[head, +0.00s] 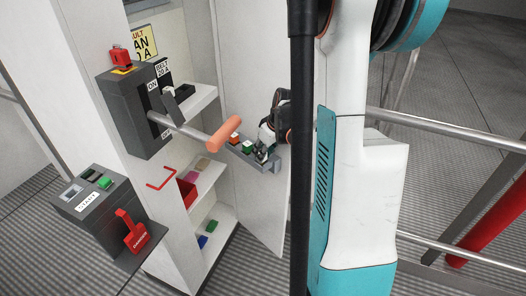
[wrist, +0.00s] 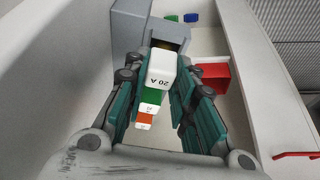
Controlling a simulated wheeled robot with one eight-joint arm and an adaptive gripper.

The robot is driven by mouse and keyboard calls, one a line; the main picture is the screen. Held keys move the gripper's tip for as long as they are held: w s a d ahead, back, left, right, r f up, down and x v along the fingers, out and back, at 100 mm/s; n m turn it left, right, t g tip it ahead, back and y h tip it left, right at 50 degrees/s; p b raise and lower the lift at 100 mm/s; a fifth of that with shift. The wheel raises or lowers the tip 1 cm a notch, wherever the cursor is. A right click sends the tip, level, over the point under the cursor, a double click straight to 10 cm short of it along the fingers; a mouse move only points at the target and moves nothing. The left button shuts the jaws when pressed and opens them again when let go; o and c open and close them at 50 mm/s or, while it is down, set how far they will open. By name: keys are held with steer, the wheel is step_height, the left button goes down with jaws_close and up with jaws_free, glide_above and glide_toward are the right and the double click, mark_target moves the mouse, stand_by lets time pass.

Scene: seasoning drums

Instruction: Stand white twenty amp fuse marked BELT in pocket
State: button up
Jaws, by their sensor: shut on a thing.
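The white fuse (wrist: 162,72) carries a "20 A" mark that reads upside down in the wrist view. My gripper (wrist: 165,62) is shut on it, with a teal finger on each side. In the head view my gripper (head: 266,146) is at the near end of the grey rack (head: 247,157) on the cabinet door. I cannot tell whether the fuse is clear of the rack.
An orange fuse (head: 235,137) and a green fuse (head: 248,147) stand in the rack. Shelves hold a red bin (head: 188,191), a green block (head: 212,226) and a blue block (head: 202,241). A start box (head: 90,207) with a red tag stands at the left.

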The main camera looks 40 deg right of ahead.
steer(key=o, duration=1.1)
steer(key=shift+o, duration=0.2)
steer(key=v, duration=1.2)
